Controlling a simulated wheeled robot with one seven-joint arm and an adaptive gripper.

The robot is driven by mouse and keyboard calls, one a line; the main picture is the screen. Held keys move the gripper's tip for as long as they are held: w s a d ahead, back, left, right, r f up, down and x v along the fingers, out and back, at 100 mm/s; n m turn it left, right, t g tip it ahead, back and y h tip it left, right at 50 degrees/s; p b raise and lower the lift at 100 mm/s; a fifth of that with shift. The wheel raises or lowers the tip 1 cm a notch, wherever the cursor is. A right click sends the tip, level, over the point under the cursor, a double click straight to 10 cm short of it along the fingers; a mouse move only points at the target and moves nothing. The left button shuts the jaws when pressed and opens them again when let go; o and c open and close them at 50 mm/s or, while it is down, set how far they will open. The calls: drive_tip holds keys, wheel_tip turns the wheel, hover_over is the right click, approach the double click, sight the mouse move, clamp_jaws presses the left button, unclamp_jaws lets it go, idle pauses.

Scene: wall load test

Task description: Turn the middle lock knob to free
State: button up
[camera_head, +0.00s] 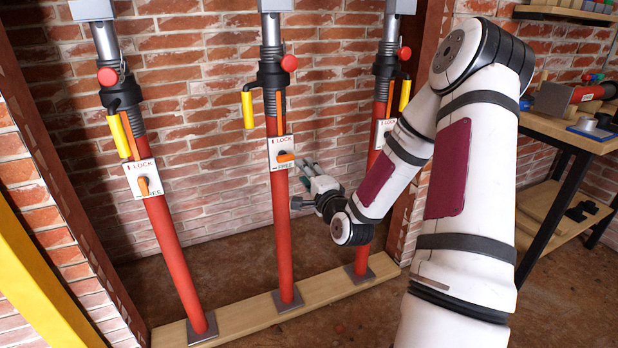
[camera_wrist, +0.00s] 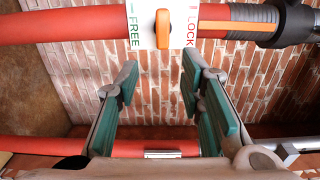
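The middle red post (camera_head: 281,215) carries a white plate (camera_head: 281,140) marked LOCK at the top and FREE at the bottom. Its orange lock knob (camera_head: 286,157) lies across the post, level in the head view. In the wrist view the same knob (camera_wrist: 163,28) sits between the words FREE and LOCK, its long side across the post. My gripper (camera_head: 304,182) is just right of the middle post, a little below the knob. In the wrist view my gripper (camera_wrist: 160,74) is open and empty, with its two green-padded fingers apart. The knob shows beyond the gap, and the fingertips look clear of it.
A left post (camera_head: 175,250) and a right post (camera_head: 369,220) carry similar plates; the left knob (camera_head: 143,186) stands upright. Yellow handles (camera_head: 248,110) hang by the posts. A wooden sill (camera_head: 240,318) runs below. A workbench (camera_head: 570,135) stands right. The brick wall is behind.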

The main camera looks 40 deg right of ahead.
drive_tip(key=shift+v, duration=1.05)
drive_tip(key=s+a+r+n+g+y, duration=0.1)
drive_tip(key=s+a+n+g+y, duration=0.25)
drive_tip(key=a+n+g, duration=0.7)
drive_tip(key=s+a+r+n+g+y, duration=0.1)
drive_tip(key=s+a+r+n+g, duration=0.25)
drive_tip(key=s, duration=0.75)
drive_tip(key=s+a+r+n+g, duration=0.1)
drive_tip(key=s+a+r+n, duration=0.25)
drive_tip(key=s+a, duration=0.6)
drive_tip(key=s+a+r+n+g+y, duration=0.1)
drive_tip(key=s+a+r+n+g, duration=0.2)
drive_tip(key=s, duration=1.1)
wheel_tip(320, 180, up, 25)
drive_tip(key=t+p, duration=0.4)
drive_tip(key=p, duration=2.1)
drive_tip(key=shift+w+r+n+t, duration=0.2)
drive_tip(key=shift+w+n+t, duration=0.05)
drive_tip(key=shift+n+t, duration=0.2)
